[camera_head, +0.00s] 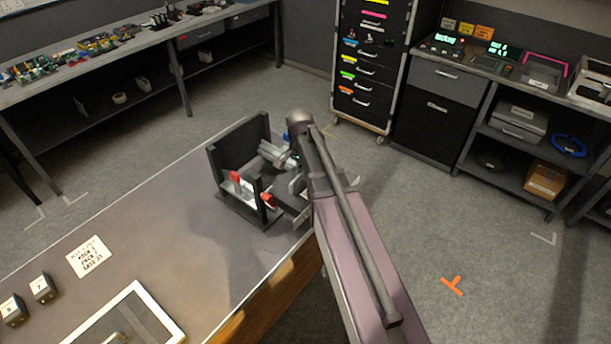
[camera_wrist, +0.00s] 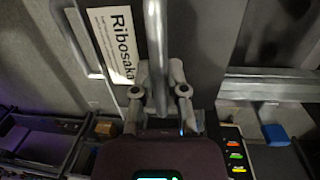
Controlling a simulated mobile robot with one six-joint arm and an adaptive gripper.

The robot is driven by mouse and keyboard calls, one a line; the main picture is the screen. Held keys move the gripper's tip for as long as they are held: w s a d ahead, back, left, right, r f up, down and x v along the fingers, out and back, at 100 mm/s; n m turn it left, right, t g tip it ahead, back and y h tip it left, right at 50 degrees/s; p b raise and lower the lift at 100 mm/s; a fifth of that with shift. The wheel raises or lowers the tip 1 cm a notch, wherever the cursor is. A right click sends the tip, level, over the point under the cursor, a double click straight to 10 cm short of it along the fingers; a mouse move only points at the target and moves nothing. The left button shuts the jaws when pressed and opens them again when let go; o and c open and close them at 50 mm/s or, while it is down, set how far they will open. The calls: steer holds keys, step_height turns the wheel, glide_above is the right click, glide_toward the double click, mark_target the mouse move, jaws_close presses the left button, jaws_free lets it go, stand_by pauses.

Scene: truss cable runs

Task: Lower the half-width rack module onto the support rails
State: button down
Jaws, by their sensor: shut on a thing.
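A black open rack frame (camera_head: 222,172) stands on the bench's far right corner, with upright dark walls. Two red-tipped parts (camera_head: 236,177) show at its front; I cannot tell whether they belong to the support rails. My gripper (camera_wrist: 158,92) is shut on a pale upright bar, which looks like the handle of the rack module. A grey panel (camera_wrist: 205,35) with a white "Ribosaka" label (camera_wrist: 112,40) lies behind the fingers and seems to be the module. In the head view my gripper (camera_head: 278,157) is at the frame's right side, partly hidden by my arm. Whether the module touches the rails cannot be told.
The bench top (camera_head: 170,220) is mostly clear; a white note card (camera_head: 89,257), two small dark numbered blocks (camera_head: 43,288) and a pale-framed tray (camera_head: 130,318) lie on it. A drawer cabinet (camera_head: 368,65) and shelving stand behind, across open grey floor.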

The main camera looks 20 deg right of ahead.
steer(key=w+a, duration=0.4)
steer(key=w, duration=0.1)
steer(key=shift+w, duration=0.35)
stand_by(0.7)
steer(key=shift+a+f, duration=0.1)
steer(key=shift+f, duration=0.15)
stand_by(0.9)
stand_by(0.3)
steer(key=c, duration=0.6)
jaws_free()
steer(key=shift+r, duration=0.1)
